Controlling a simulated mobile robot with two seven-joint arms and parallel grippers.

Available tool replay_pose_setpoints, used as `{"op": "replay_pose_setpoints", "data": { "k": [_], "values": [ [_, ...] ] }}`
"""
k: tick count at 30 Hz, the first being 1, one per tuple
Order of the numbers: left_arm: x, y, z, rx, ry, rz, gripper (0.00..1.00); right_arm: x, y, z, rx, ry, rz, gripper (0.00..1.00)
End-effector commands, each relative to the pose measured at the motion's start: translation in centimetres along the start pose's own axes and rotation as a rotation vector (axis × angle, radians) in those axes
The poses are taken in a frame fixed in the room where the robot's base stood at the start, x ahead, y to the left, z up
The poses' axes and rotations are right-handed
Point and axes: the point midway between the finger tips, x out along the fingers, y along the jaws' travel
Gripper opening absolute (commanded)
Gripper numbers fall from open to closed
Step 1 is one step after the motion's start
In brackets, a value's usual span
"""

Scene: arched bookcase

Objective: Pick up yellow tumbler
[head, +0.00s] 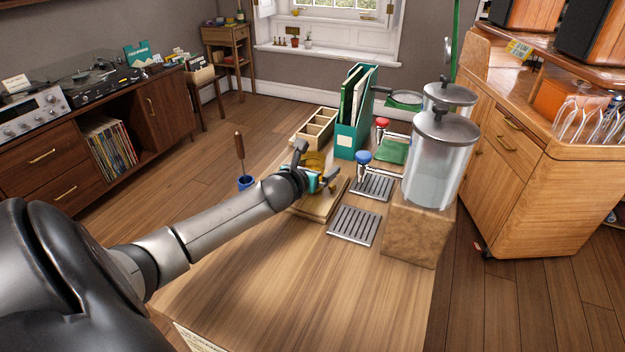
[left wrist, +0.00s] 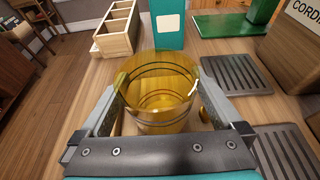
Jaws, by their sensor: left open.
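The yellow tumbler (left wrist: 158,92) is a see-through amber glass with dark bands, standing upright with its open rim up. In the left wrist view it is between the two fingers of my left gripper (left wrist: 162,100), which is open around it. I cannot tell whether either finger touches the glass. In the head view the tumbler (head: 315,159) shows just beyond my left gripper (head: 323,178), above a wooden board (head: 312,209), and its lower part is hidden by the gripper. My right gripper is not in view.
A wooden compartment box (head: 317,124) and a teal file holder (head: 349,137) stand behind the tumbler. Metal drip grates (head: 354,226) and large glass dispensers (head: 435,165) on a block are to the right. The front tabletop (head: 300,285) is clear.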

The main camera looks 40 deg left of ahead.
Motion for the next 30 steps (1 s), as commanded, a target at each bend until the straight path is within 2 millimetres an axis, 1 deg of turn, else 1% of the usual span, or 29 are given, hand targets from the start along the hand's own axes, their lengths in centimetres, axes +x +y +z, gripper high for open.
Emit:
{"op": "replay_pose_setpoints", "data": {
  "k": [3, 10, 11, 30],
  "values": [
    [0.35, 0.00, -0.04, 0.000, 0.000, 0.000, 1.00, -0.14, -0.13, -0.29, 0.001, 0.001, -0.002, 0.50],
    [0.36, -0.01, 0.01, 0.000, 0.000, -0.001, 1.00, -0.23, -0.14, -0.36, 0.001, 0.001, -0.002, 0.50],
    [0.36, -0.01, 0.01, 0.000, 0.000, -0.001, 0.99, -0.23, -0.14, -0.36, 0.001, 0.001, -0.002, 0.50],
    [0.34, 0.01, 0.00, 0.000, 0.000, 0.000, 0.27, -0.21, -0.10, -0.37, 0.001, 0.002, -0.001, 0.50]
  ]
}}
